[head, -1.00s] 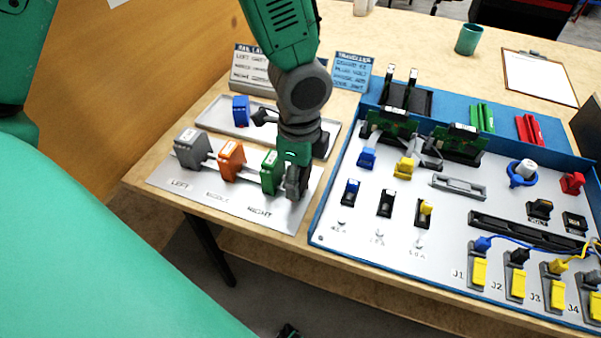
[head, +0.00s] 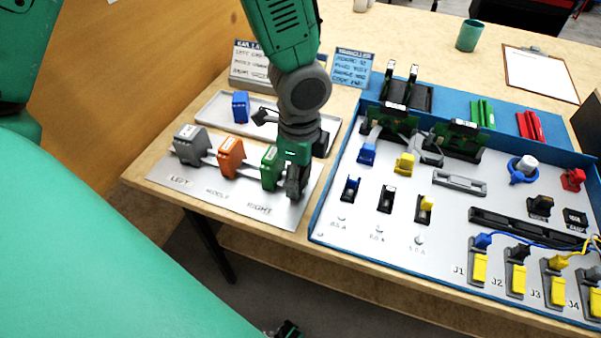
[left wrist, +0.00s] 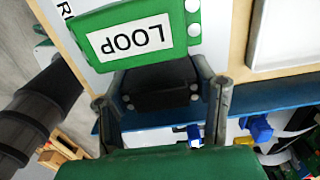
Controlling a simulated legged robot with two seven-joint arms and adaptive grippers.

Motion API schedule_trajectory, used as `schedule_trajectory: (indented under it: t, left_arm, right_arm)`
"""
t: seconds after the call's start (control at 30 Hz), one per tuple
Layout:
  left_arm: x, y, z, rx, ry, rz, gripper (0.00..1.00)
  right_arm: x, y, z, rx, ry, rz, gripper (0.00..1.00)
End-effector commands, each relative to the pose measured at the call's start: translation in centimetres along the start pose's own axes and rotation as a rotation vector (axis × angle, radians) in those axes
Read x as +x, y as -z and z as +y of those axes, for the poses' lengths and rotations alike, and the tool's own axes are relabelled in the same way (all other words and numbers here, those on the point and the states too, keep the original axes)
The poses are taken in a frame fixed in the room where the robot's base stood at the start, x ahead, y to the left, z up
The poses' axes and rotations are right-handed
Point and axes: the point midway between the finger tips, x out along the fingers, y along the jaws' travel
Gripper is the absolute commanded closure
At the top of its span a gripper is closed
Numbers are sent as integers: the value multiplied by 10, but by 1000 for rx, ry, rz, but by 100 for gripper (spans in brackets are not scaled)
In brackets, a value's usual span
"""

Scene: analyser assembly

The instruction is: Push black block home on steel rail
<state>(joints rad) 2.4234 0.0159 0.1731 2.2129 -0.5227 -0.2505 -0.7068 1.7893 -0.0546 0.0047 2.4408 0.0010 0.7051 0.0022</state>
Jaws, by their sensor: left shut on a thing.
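The grey label plate (head: 222,197) carries a steel rail (head: 212,163) with a grey block (head: 190,143), an orange block (head: 230,157) and a green block (head: 270,168) in a row. My left gripper (head: 297,188) is low over the plate's right end, just right of the green block. In the left wrist view its fingers are shut on a black block (left wrist: 160,88), close beside the green block (left wrist: 130,38) marked LOOP. The black block is mostly hidden in the head view, and I cannot tell how it sits on the rail. My right gripper does not show.
A grey tray (head: 215,113) with a blue block (head: 241,107) lies behind the rail. Two sign cards (head: 352,68) stand behind it. The blue-edged analyser panel (head: 335,200) with many parts is close on the right. The table's front edge is near the plate.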

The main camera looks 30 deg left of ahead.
Motion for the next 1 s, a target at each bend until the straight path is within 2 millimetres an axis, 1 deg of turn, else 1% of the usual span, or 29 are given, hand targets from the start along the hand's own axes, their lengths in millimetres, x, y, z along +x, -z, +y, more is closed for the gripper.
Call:
schedule_trajectory:
  t: [0.2, 0.33, 0.37, 0.4, 0.43, 0.67, 0.7, 1.0]
  left_arm:
    - [4, 0, 0, 0, 0, 0, 78]
    - [3, 0, 0, 0, 0, 0, 78]
    - [3, 0, 0, 0, 0, 0, 45]
    - [3, 0, 0, 0, 0, 0, 31]
    - [3, 0, 0, 0, 0, 0, 24]
    - [3, 0, 0, 0, 0, 0, 24]
    - [3, 0, 0, 0, 0, 0, 10]
    - [3, 0, 0, 0, 0, 0, 10]
  right_arm:
    - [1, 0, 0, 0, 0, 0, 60]
    - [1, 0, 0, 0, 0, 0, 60]
    - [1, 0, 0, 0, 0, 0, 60]
    - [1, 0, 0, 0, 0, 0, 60]
    - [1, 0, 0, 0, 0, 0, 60]
    - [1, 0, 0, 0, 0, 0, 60]
    - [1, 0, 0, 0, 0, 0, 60]
    - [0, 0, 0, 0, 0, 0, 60]
